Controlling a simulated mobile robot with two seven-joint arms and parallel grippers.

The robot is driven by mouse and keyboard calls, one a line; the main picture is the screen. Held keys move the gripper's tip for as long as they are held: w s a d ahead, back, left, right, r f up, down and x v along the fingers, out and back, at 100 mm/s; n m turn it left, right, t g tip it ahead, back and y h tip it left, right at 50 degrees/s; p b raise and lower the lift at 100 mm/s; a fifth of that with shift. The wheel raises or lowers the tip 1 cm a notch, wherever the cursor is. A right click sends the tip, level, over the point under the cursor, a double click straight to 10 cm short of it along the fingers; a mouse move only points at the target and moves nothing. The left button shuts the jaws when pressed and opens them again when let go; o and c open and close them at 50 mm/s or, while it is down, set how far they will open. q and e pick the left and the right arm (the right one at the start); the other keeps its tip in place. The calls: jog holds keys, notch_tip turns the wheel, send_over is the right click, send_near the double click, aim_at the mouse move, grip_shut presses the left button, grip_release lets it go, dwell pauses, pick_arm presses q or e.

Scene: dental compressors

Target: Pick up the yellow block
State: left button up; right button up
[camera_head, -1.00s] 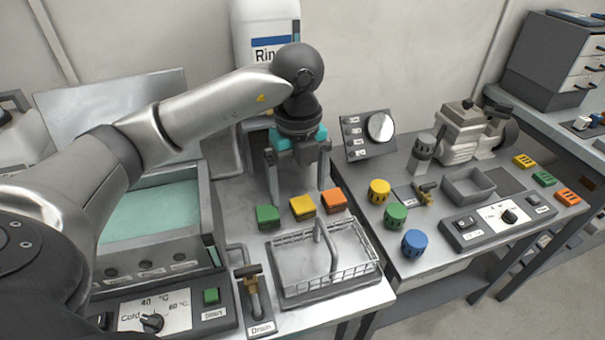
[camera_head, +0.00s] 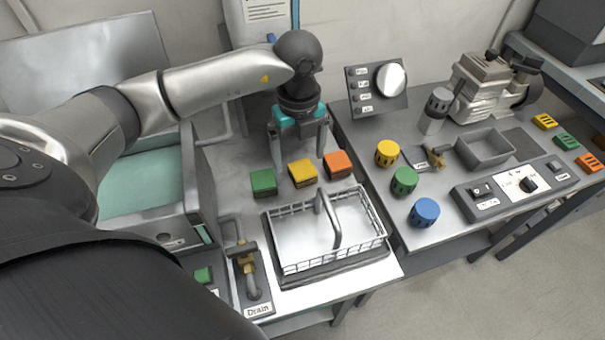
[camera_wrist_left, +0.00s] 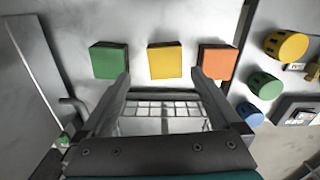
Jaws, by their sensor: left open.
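The yellow block (camera_head: 302,172) sits on the metal table between a green block (camera_head: 263,182) and an orange block (camera_head: 338,165). My left gripper (camera_head: 299,160) points down just behind the yellow block, fingers apart and empty. In the left wrist view, the yellow block (camera_wrist_left: 165,60) shows whole, just beyond the gap between the left gripper's fingertips (camera_wrist_left: 161,78). One fingertip lies close to the green block (camera_wrist_left: 109,60) and the other close to the orange block (camera_wrist_left: 217,61); contact cannot be told. My right gripper is not in view.
A wire basket with a handle (camera_head: 338,222) stands in front of the blocks. A basin (camera_head: 150,185) is at the left, with a drain valve (camera_head: 246,268) in front. Yellow, green and blue round knobs (camera_head: 404,181) and a grey tray (camera_head: 485,148) are on the right bench.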

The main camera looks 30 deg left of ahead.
aim_at(303, 169)
pick_arm(q)
jog(key=shift+w+f, duration=0.1)
jog(key=shift+f, duration=0.35)
jog(key=f, duration=0.1)
jog(key=f+b, duration=0.1)
jog(key=f, duration=0.1)
jog(key=shift+w+d+f, duration=0.1)
jog(key=shift+w+f, duration=0.15)
jog(key=shift+f, duration=0.55)
jog(key=shift+r, duration=0.1)
grip_shut()
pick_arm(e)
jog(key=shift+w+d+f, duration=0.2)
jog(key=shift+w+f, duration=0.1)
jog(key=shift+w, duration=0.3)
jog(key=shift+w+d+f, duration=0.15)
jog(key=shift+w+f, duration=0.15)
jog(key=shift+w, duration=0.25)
